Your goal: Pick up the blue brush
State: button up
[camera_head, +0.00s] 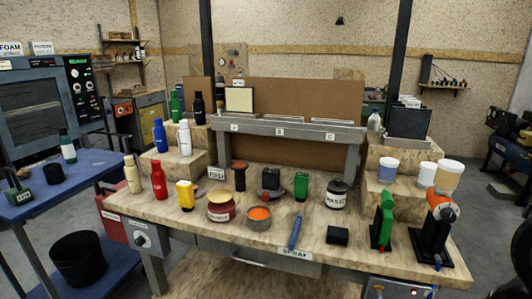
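A slim blue object (294,233), which looks like the blue brush, is at the front edge of the wooden workbench (340,215). It is tilted in the picture, its upper end to the right. It is right of an open tin with orange contents (259,218) and left of a small black block (338,236). Its bristles are too small to make out. A label reading "SPRAY" is on the bench edge just below it. My gripper is not in view.
Near the brush are a black jar (336,195), a green container (301,186) and a red-and-yellow tin (221,207). Green and orange tools (440,205) stand in black holders at right. Bottles (159,178) crowd the left. A raised metal shelf (281,132) spans the back.

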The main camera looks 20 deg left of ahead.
aim_at(293, 241)
jog(key=j+z, duration=0.25)
jog(key=j, duration=0.3)
jog(key=j+z, duration=0.2)
jog(key=j, duration=0.35)
jog(key=j+z, duration=0.25)
jog(key=j, duration=0.3)
jog(key=k+j+z, duration=0.2)
jog(key=j, duration=0.35)
jog(key=k+j+z, duration=0.1)
jog(key=j+z, duration=0.15)
jog(key=j, duration=0.25)
